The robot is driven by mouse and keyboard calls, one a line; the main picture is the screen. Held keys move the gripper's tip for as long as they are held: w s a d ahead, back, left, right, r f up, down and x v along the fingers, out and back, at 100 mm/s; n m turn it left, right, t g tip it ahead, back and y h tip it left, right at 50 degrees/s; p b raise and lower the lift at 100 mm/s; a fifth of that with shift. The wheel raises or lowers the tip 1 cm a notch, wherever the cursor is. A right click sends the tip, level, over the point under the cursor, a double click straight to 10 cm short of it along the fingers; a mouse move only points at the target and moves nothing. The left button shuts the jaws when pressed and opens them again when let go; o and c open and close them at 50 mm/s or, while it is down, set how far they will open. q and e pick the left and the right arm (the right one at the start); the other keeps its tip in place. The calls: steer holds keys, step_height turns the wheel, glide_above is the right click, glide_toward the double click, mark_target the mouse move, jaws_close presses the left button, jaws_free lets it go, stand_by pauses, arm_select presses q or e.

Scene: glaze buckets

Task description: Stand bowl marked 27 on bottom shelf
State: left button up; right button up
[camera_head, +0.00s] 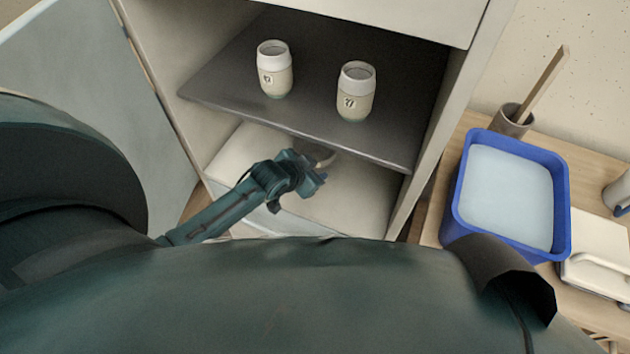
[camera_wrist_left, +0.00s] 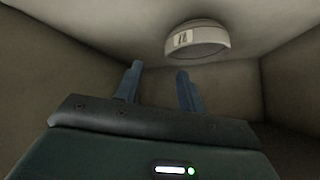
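My left gripper (camera_head: 316,174) reaches into the bottom compartment of the cabinet, below the dark shelf. In the left wrist view its two fingers (camera_wrist_left: 160,84) stand apart with nothing between them. A pale bowl with a dark printed mark (camera_wrist_left: 197,41) stands on the light bottom shelf (camera_head: 348,206), beyond the fingertips and apart from them; the mark is too small to read surely. The wrist picture appears upside down. My right gripper is out of view.
Two pale marked cups (camera_head: 275,70) and (camera_head: 356,92) stand on the dark upper shelf (camera_head: 225,83). Cabinet walls close in on both sides. To the right, a blue tub (camera_head: 560,200) and a pot with a wooden stick (camera_head: 511,120) stand on a wooden table.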

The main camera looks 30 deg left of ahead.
arm_select(q)
steer(key=s+d+r+n+h, duration=0.1)
steer(key=s+d+r, duration=0.2)
steer(key=s+d, duration=0.2)
steer(key=s+d+r+t+h, duration=0.1)
steer(key=s+d+r, duration=0.2)
steer(key=s, duration=0.9)
steer(key=d, duration=0.2)
steer(key=shift+d+r+n+t+h, duration=0.3)
steer(key=shift+d+r+n+h, duration=0.1)
steer(key=shift+s, duration=0.1)
steer(key=p, duration=0.2)
steer(key=a+r+p, duration=0.1)
steer(key=p, duration=0.2)
steer(key=shift+s+a+r+y, duration=0.15)
steer(key=shift+s+a+y, duration=0.15)
steer(key=shift+y, duration=0.1)
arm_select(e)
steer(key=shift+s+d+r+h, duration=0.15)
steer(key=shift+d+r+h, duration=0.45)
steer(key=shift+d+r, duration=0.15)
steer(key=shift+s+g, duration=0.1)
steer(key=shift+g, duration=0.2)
